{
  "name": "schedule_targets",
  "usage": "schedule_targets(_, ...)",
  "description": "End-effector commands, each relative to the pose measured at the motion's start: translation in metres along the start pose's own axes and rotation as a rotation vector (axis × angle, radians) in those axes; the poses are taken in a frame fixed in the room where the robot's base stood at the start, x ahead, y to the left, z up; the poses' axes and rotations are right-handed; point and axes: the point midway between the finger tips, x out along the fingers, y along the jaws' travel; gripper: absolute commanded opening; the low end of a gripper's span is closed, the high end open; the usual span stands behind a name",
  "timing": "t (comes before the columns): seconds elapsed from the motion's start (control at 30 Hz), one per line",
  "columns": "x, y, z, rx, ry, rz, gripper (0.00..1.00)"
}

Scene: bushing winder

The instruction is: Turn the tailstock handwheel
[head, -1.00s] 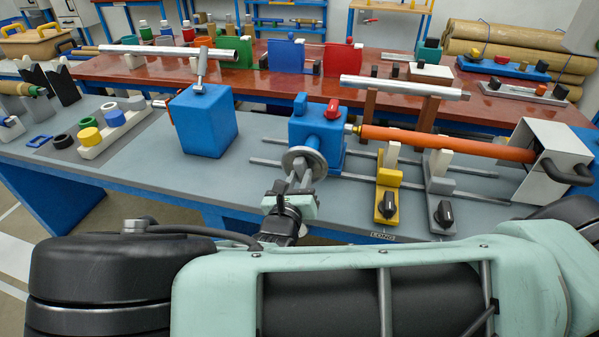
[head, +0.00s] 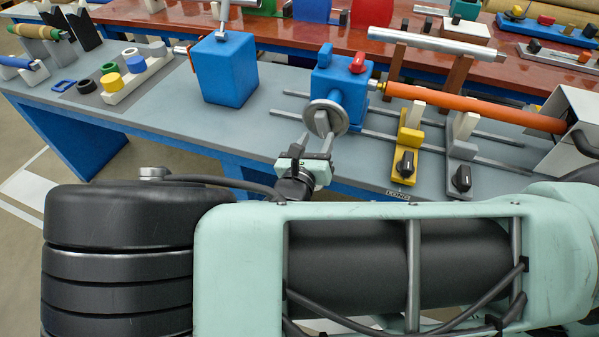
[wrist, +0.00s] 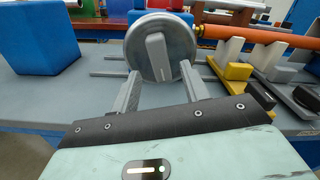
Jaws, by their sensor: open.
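The tailstock (head: 341,84) is a blue block with a red knob and a blue lever on top, on two rails of the grey bench. Its handwheel (head: 325,117) is a grey metal disc on the near side; in the wrist view the handwheel (wrist: 161,29) faces me with a raised grey bar (wrist: 156,57) across its middle, nearly upright. My gripper (head: 318,142) is just in front of the wheel. In the wrist view my gripper (wrist: 158,82) is open, one finger on each side below the bar, with nothing between the fingertips. I cannot tell whether a finger touches the rim.
An orange rod (head: 470,106) runs right from the tailstock to a white housing (head: 568,130). Yellow (head: 408,143) and grey (head: 463,151) supports with black knobs stand right of the gripper. A blue block (head: 225,72) stands left, with bare bench between.

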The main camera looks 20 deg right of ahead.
Motion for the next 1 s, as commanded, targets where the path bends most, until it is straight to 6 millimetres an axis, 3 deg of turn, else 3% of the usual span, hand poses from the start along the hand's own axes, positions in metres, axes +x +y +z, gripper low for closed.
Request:
schedule_targets(0.3,-0.077,0.001,0.002,0.002,0.002,0.005,0.45)
schedule_targets(0.5,-0.117,0.0,0.001,0.001,0.002,0.003,0.45)
schedule_targets(0.7,-0.138,0.0,0.001,0.001,0.001,0.001,0.45)
schedule_targets(1.0,-0.143,0.0,0.0,0.001,0.001,0.0,0.45)
